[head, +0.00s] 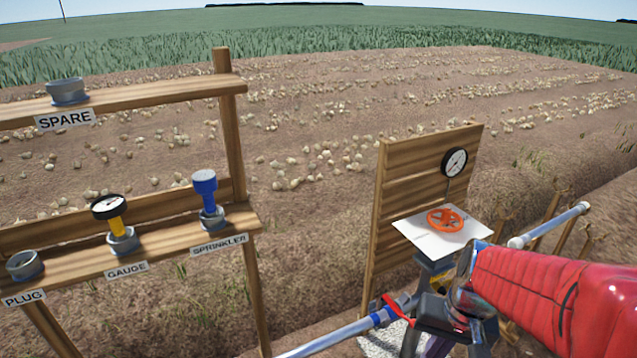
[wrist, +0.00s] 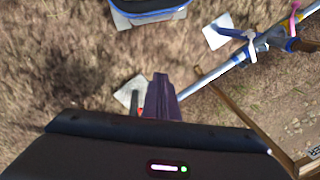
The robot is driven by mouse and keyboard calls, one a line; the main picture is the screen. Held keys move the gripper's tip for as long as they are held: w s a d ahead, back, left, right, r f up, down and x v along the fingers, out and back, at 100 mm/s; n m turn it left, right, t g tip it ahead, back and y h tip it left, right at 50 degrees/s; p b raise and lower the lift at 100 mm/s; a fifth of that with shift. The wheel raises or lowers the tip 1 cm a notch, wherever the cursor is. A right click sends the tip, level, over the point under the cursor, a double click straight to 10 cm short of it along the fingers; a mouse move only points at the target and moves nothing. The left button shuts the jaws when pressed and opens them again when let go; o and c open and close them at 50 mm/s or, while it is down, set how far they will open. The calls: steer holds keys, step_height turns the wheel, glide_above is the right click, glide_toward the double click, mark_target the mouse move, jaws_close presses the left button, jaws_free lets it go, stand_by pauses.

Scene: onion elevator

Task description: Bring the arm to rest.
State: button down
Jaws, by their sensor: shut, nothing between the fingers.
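My arm (head: 560,295), in a red sleeve, comes in from the right in the head view. Its wrist and my gripper (head: 428,343) hang low at the bottom right, in front of the valve stand, with the fingers pointing down and partly cut off by the frame edge. In the wrist view my gripper (wrist: 160,92) shows dark purple fingers close together, shut with nothing between them. Dry ground and a pale slab (wrist: 130,92) lie behind the fingers; I cannot tell how far below.
An orange handwheel (head: 445,219) sits on a white plate by a wooden board (head: 400,205) with a dial. A pipe (head: 345,330) with blue and red fittings runs close by my gripper. At left a wooden rack (head: 180,244) holds a gauge (head: 110,212) and a blue sprinkler (head: 205,187).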

steer(key=s+a+r+n+t, duration=0.1)
steer(key=s+a+r+t, duration=0.1)
steer(key=r, duration=0.4)
steer(key=s+a+r+n+t+h, duration=0.1)
steer(key=s+a+r+n+t, duration=0.1)
steer(key=r, duration=0.4)
steer(key=shift+s+a+r+n+t, duration=0.3)
steer(key=shift+s+a+t, duration=0.1)
steer(key=shift+s+a, duration=0.45)
